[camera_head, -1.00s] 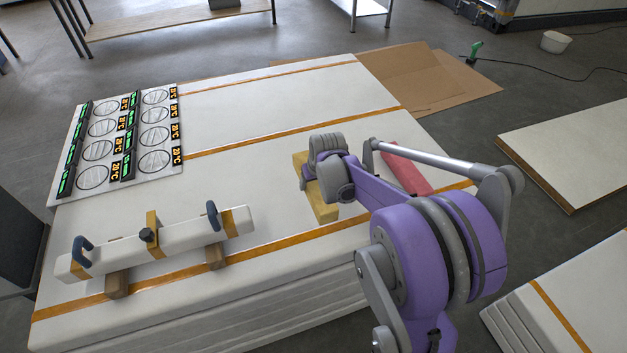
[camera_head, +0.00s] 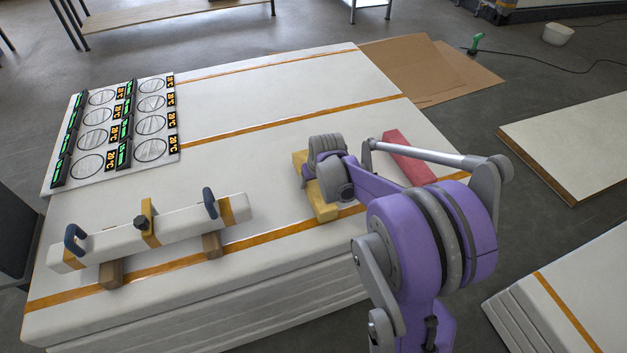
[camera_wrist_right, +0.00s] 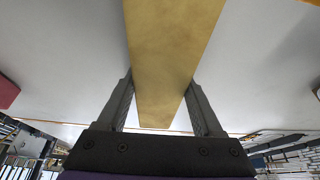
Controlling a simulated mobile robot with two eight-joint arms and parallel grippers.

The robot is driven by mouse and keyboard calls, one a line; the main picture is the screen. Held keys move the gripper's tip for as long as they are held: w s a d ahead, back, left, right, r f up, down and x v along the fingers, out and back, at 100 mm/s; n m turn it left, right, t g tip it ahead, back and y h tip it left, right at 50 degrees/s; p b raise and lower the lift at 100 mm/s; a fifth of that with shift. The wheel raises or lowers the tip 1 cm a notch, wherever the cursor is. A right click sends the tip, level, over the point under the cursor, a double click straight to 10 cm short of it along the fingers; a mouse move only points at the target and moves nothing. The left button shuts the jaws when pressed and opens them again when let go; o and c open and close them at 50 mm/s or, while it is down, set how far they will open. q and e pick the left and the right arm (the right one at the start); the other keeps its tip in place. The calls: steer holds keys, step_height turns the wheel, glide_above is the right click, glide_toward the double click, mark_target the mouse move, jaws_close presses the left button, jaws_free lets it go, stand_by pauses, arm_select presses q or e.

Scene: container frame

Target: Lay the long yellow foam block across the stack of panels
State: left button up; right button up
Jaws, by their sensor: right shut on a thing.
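The long yellow foam block (camera_head: 325,211) is on or just above the white top of the stack of panels (camera_head: 270,185), right of the middle. I cannot tell whether it touches the top. My right gripper (camera_head: 318,180) is over it, with the fingertips hidden by the wrist in the head view. In the right wrist view the two fingers (camera_wrist_right: 160,105) are shut on the sides of the yellow block (camera_wrist_right: 172,45), which runs away between them. My left gripper is not in view.
A red block (camera_head: 410,157) lies on the stack right of my arm. A white beam with blue handles (camera_head: 150,232) rests on wooden supports at the left front. A gauge panel (camera_head: 115,130) lies at the back left. The middle of the stack is clear.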

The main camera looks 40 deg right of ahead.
steer(key=shift+f+b, duration=0.35)
steer(key=shift+f, duration=0.2)
steer(key=o, duration=1.4)
steer(key=shift+c, duration=0.2)
steer(key=p+v, duration=0.1)
steer(key=v, duration=1)
steer(key=s+a+f+n+t+y+p, duration=0.1)
steer(key=s+a+n+p, duration=0.2)
steer(key=s+a, duration=1.3)
steer(key=a, duration=0.3)
steer(key=shift+s+n, duration=0.3)
steer(key=shift+s, duration=0.1)
